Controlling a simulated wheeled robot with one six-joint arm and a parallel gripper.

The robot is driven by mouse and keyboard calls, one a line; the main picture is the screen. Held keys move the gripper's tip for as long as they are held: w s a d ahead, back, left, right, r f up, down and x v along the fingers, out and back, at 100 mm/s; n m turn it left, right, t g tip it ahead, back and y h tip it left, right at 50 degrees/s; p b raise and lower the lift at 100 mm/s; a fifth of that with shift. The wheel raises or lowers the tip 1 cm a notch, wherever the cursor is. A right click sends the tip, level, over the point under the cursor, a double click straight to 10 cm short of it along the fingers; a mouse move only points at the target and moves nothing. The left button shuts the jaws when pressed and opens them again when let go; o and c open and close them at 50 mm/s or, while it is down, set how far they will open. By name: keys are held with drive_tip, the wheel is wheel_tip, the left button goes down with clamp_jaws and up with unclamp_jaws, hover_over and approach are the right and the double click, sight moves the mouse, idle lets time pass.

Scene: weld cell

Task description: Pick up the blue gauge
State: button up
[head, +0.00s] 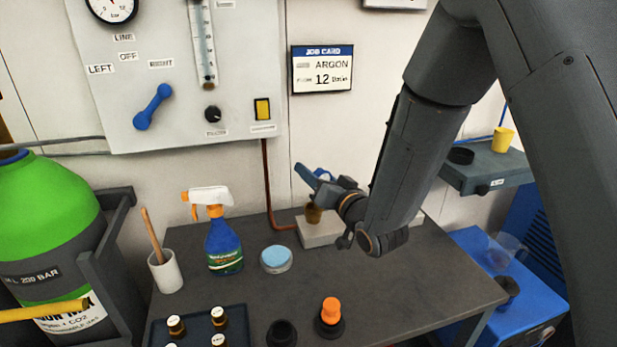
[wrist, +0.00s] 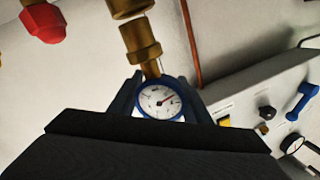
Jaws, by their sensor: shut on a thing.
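The blue gauge (wrist: 160,101) has a white dial, a red needle and a blue rim. In the wrist view it sits between the two blue fingers of my gripper (wrist: 162,92), which is shut on it. In the head view my gripper (head: 314,178) is above the grey block at the back of the bench, and the gauge is mostly hidden there. A brass fitting (wrist: 142,42) lies directly beyond the gauge in the wrist view, in line with its stem. I cannot tell whether the two are joined.
The bench (head: 250,297) holds a spray bottle (head: 223,245), a light blue tin (head: 276,259), a cup with a brush (head: 166,271) and an orange-topped part (head: 331,312). A copper pipe (head: 267,185) runs down the wall close left of my gripper. A shelf (head: 487,173) is at right.

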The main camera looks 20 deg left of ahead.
drive_tip(key=p+v, duration=0.2)
drive_tip(key=v, duration=1.3)
